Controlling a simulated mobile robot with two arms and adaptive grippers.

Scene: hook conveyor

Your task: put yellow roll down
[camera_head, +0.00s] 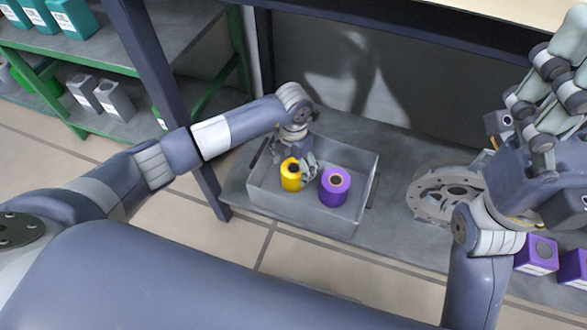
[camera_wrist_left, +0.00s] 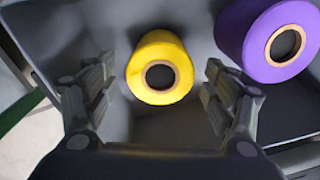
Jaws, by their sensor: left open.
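The yellow roll (camera_head: 291,176) stands upright in the grey crate (camera_head: 319,222), toward its left side. In the left wrist view the yellow roll (camera_wrist_left: 160,67) shows from above with its dark core hole. My left gripper (camera_head: 297,168) is inside the crate at the yellow roll. Its fingers (camera_wrist_left: 160,95) are spread apart on either side of the roll, with gaps between them and it. A purple roll (camera_head: 335,187) stands in the crate just right of the yellow one. My right gripper (camera_head: 520,115) is raised at the right; its finger opening is unclear.
The crate sits on a low grey shelf under a table (camera_head: 480,12). A round grey metal part (camera_head: 447,192) lies right of the crate. Purple boxes (camera_head: 537,255) stand at the right edge. A green-framed rack (camera_head: 120,60) with boxes is at the upper left.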

